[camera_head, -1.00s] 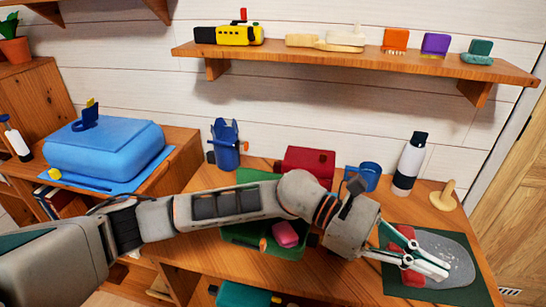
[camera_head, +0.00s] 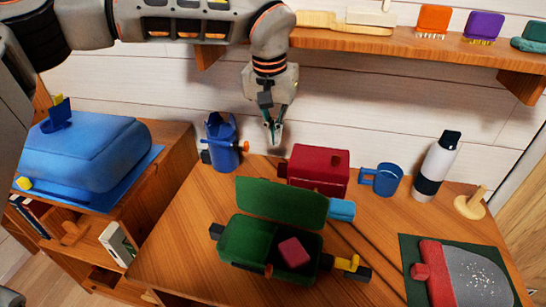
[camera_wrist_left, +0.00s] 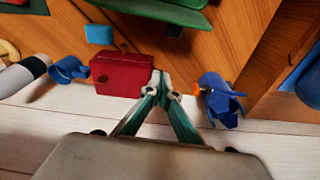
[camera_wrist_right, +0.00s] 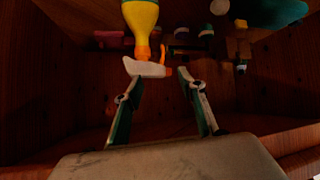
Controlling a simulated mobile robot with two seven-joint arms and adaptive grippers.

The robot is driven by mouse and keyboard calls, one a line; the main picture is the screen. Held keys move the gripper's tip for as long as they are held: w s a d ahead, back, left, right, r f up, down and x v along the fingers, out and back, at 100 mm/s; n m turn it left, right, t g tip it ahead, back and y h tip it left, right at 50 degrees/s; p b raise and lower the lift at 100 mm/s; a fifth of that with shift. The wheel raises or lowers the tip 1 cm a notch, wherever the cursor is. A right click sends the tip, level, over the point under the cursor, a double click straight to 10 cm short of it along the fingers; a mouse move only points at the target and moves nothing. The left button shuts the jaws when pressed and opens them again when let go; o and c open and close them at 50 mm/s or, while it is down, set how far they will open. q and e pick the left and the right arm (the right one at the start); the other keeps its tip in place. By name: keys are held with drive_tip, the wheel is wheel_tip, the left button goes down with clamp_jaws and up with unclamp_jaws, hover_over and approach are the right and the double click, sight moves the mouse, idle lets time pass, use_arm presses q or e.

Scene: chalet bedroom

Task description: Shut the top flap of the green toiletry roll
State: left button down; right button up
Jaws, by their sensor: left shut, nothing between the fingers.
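The green toiletry roll (camera_head: 245,243) lies on the wooden table. Its top flap (camera_head: 282,204) is raised at the back, and a pink block (camera_head: 294,252) shows inside. Part of the green roll also shows at the top edge of the left wrist view (camera_wrist_left: 165,12). My left gripper (camera_head: 274,142) points down in the air behind and above the flap, apart from it. Its fingertips (camera_wrist_left: 160,78) are together with nothing between them. My right gripper (camera_wrist_right: 158,80) shows only in the right wrist view, fingers apart, inside a dark wooden compartment.
A red box (camera_head: 318,168), blue mug (camera_head: 381,179), blue holder (camera_head: 222,142) and bottle (camera_head: 437,165) stand along the table's back. A wall shelf (camera_head: 420,48) juts out above. A yellow spray bottle (camera_wrist_right: 141,18) is beyond my right gripper. The table's left part is clear.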

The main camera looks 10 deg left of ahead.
use_arm(q)
wheel_tip(320, 180, down, 8)
drive_tip(key=s, duration=0.2)
drive_tip(key=shift+s+a+f, duration=0.25)
drive_tip(key=shift+s+a, duration=0.1)
use_arm(e)
drive_tip(key=shift+r, duration=0.3)
idle(0.4)
